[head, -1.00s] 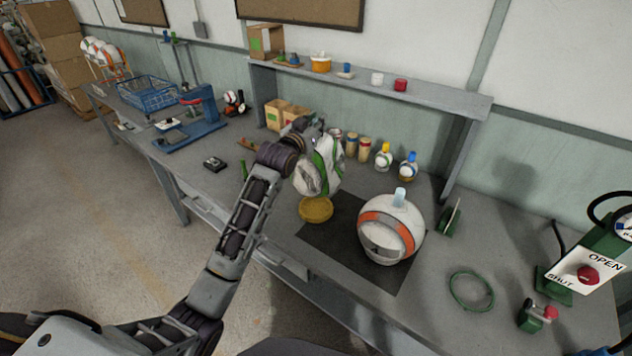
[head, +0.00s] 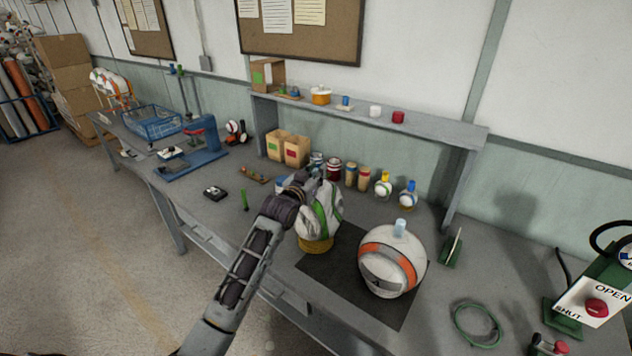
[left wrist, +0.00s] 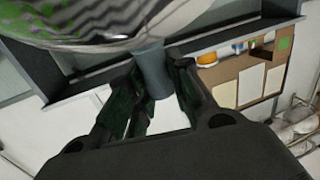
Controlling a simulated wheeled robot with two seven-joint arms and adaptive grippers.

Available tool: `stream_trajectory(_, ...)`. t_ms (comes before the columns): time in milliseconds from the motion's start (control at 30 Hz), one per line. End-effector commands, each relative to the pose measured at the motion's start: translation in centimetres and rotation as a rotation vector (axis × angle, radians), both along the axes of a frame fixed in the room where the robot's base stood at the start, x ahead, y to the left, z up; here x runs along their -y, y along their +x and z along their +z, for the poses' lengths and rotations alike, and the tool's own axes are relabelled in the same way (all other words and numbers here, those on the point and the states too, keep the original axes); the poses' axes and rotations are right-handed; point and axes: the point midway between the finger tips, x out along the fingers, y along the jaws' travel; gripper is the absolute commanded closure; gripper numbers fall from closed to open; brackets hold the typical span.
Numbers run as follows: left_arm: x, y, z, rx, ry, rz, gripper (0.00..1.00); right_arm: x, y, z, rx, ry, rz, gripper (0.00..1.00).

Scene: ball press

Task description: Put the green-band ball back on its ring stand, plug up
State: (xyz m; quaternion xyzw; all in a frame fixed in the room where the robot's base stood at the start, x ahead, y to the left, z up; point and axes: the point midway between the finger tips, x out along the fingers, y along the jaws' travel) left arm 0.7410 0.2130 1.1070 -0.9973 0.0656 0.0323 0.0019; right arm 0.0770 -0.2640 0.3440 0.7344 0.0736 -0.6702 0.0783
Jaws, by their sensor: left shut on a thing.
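The green-band ball (head: 327,218) is white with green stripes and looks wrinkled. It sits on or just above the yellow ring stand (head: 317,246), whose front edge shows below it; I cannot tell whether they touch. My left gripper (head: 314,181) is at the top of the ball, and the arm covers part of its left side. In the left wrist view the ball (left wrist: 90,18) fills the top left. The grey-blue plug (left wrist: 153,72) is between my left fingers, which are shut on it. In the head view the plug is hidden. My right gripper is not in view.
An orange-band ball (head: 392,262) with its plug up stands on the dark mat (head: 335,285), close to the right. A green ring (head: 477,325) lies farther right near a press with a red button (head: 596,308). Jars (head: 350,174) and cartons (head: 295,151) stand behind.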

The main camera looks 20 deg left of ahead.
Motion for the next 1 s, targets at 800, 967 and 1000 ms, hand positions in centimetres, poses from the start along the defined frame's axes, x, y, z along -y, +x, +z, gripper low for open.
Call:
stream_trajectory(800,0.0,0.0,-3.2,0.003,0.0,0.0,1.0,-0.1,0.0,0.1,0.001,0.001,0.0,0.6)
stream_trajectory(967,0.0,0.0,-3.5,0.003,0.0,0.0,1.0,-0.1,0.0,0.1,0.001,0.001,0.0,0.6)
stream_trajectory(1000,0.0,0.0,-3.7,-0.001,0.0,0.0,0.78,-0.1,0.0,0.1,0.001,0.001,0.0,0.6)
